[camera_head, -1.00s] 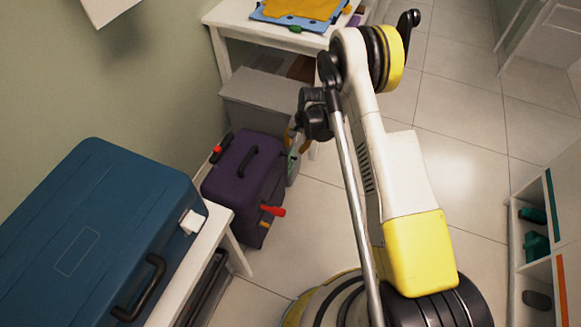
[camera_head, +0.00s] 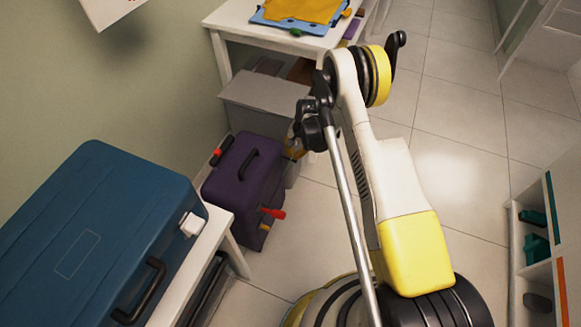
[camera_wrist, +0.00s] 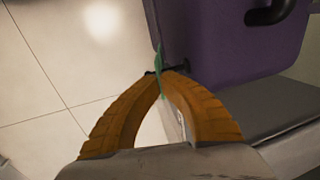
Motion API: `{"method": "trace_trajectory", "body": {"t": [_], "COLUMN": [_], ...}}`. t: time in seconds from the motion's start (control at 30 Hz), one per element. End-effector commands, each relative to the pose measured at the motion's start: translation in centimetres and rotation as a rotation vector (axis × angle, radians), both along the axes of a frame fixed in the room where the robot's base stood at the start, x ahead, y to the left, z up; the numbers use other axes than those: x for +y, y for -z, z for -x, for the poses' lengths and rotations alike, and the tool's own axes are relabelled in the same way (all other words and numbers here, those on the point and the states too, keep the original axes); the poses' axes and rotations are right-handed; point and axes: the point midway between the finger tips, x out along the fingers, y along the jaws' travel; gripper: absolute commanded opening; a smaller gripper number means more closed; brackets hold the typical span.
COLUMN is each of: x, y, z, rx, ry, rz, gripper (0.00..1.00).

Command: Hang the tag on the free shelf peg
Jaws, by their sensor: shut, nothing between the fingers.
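My gripper (camera_wrist: 160,76) has orange fingers whose tips meet in the wrist view, with nothing held between them. A thin green piece (camera_wrist: 158,61), which may be the tag, shows edge-on right at the fingertips. A short dark rod (camera_wrist: 182,66), possibly a peg, sticks out beside the tips; I cannot tell whether the green piece hangs on it. In the head view my gripper (camera_head: 294,148) is small and partly hidden by my wrist, next to the purple case. The green piece is not clear there.
The purple case (camera_head: 235,185) stands on the floor close to my gripper, with a grey box (camera_head: 265,92) behind it. A white table (camera_head: 285,40) is at the back. A blue case (camera_head: 90,220) lies at the left. An open shelf unit (camera_head: 515,240) stands at the right. Tiled floor is clear.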

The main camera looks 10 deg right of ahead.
Motion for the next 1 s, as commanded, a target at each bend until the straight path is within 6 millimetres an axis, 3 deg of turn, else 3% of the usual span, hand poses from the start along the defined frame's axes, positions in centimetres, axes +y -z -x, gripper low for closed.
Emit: {"method": "trace_trajectory", "body": {"t": [0.57,1.0], "x": [0.0,0.0], "y": [-0.1,-1.9], "z": [0.0,0.0], "rx": [0.0,0.0], "ry": [0.0,0.0], "rz": [0.0,0.0], "gripper": [0.0,0.0]}}
